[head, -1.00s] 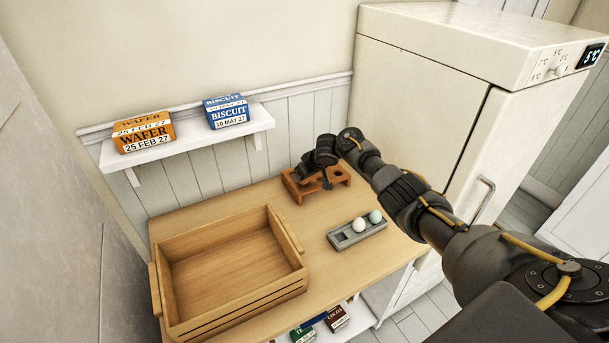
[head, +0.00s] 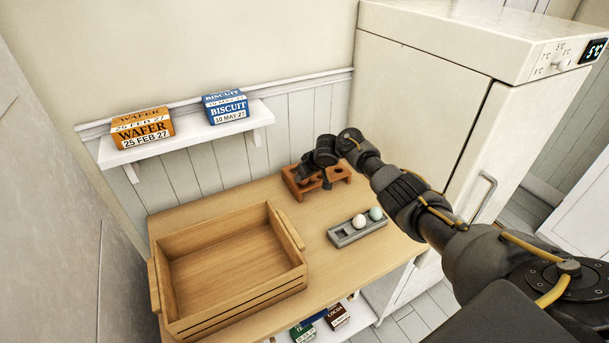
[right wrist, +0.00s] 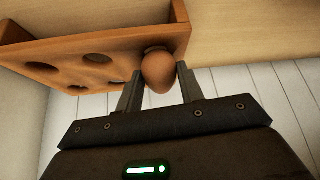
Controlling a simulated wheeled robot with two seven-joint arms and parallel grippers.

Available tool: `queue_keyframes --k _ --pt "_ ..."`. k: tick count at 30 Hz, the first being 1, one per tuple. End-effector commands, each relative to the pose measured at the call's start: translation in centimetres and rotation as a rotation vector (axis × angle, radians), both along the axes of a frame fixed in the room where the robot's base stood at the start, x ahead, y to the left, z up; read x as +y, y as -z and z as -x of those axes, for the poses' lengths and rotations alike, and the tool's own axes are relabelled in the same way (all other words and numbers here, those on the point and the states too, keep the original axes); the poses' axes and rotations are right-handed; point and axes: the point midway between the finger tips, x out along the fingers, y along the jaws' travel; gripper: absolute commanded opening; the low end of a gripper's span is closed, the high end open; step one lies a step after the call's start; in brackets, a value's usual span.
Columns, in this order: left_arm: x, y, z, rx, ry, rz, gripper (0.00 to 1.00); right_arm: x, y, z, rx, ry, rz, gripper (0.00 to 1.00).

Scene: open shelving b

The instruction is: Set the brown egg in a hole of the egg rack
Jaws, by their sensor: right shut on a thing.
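The brown egg (right wrist: 158,72) is between the fingertips of my right gripper (right wrist: 160,85) in the right wrist view, and the gripper is shut on it. The egg's far end meets the edge of a hole in the reddish-brown wooden egg rack (right wrist: 120,50). How deep it sits in the hole cannot be told. Other holes in the rack look empty. In the head view the rack (head: 340,174) stands at the back of the table, and my right gripper (head: 308,178) is over its left part, hiding the egg. My left gripper is not in view.
A grey tray (head: 345,241) with a white egg (head: 360,221) and a pale green egg (head: 376,214) lies in front of the rack. A large wooden crate (head: 235,293) fills the table's left. A wall shelf (head: 185,135) holds two boxes. A fridge (head: 420,90) stands at the right.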

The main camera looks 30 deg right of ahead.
Motion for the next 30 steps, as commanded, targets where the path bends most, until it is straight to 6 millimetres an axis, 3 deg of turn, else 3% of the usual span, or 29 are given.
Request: queue_keyframes --k 14,15,20,30 --pt "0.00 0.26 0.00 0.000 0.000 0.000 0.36 0.00 0.43 0.00 0.000 0.000 0.000 0.30" --pt "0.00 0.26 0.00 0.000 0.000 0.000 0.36 0.00 0.43 0.00 0.000 0.000 0.000 0.40" --pt "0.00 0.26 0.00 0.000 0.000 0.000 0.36 0.00 0.43 0.01 0.000 0.000 0.000 0.61" --pt "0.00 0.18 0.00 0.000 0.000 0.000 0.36 -0.04 0.20 0.14 0.001 0.000 0.000 0.63"
